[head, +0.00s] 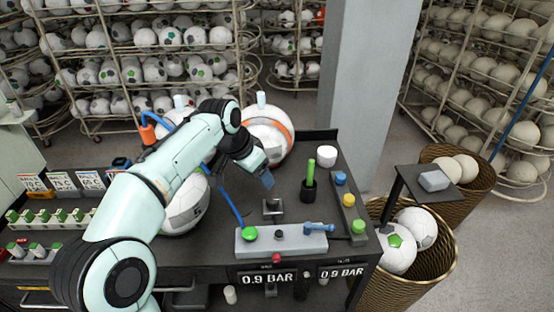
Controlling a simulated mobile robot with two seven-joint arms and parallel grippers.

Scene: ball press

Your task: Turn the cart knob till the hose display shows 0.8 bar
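The black cart top (235,205) carries a grey control block (255,245). On the block are a green button (250,233), a small dark knob (279,234) and a blue lever (319,227). A red knob (276,258) sits at the front edge below it. I cannot tell which is the cart knob. My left gripper (268,181) hangs behind the block, above a small dark stand (272,208), apart from the controls. Its finger opening is unclear. My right gripper is out of view.
A white-orange ball (268,128) and another ball (186,208) sit on the cart. A cup with a green stick (309,188) and a white cylinder (326,156) stand at right. A grey pillar (365,90) rises behind. Baskets of balls (405,275) stand at right.

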